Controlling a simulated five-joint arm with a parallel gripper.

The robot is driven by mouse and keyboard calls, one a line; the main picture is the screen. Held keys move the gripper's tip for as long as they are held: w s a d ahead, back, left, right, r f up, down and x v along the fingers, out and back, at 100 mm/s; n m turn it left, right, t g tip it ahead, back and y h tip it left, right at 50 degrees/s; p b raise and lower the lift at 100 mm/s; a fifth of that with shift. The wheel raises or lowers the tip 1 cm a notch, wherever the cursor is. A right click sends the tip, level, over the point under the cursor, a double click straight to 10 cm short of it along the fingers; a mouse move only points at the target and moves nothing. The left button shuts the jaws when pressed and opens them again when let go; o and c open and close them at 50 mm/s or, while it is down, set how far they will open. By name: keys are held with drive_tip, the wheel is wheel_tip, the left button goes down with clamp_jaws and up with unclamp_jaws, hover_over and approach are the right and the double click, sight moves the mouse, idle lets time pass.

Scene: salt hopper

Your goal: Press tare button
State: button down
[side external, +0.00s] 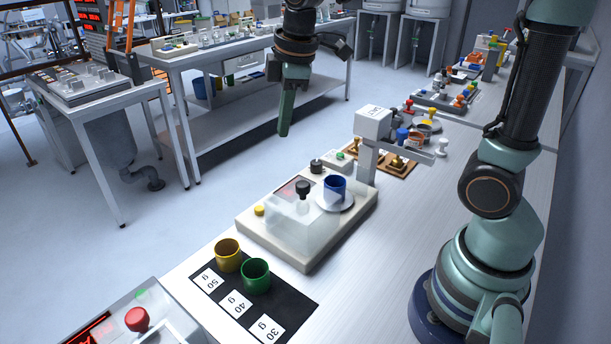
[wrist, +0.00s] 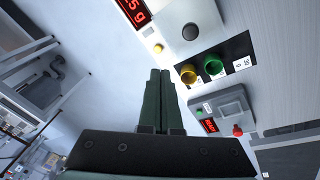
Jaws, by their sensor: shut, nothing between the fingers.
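The scale (side external: 290,250) is a pale box on the bench with a clear cover (side external: 290,222) and a red display. A small yellow button (side external: 259,210), which looks like the tare button, sits at its left corner. It also shows in the wrist view (wrist: 158,48), just above my fingertips in the picture. A blue cup (side external: 335,187) stands on the scale's round plate (side external: 347,204). My gripper (side external: 284,134) is shut and empty, pointing down, well above the bench and apart from the button. Its closed fingers also show in the wrist view (wrist: 160,72). The wrist view's display (wrist: 135,12) ends in "5 g".
A yellow cup (side external: 229,255) and a green cup (side external: 256,276) stand on a black mat (side external: 290,292) with gram labels. The white salt hopper (side external: 373,124) stands behind the scale. A red button (side external: 137,319) is on a box at front left.

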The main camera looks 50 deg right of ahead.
sight(260, 209)
drive_tip(key=w+a+f+n+g, duration=0.2)
drive_tip(key=w+f+n, duration=0.4)
drive_tip(key=w+n, duration=0.1)
drive_tip(key=shift+n, duration=0.4)
wheel_tip(260, 209, down, 14)
idle(0.5)
drive_tip(key=shift+s+f, duration=0.2)
drive_tip(key=shift+f, duration=0.95)
wheel_tip(260, 209, up, 15)
drive_tip(key=shift+w, duration=0.4)
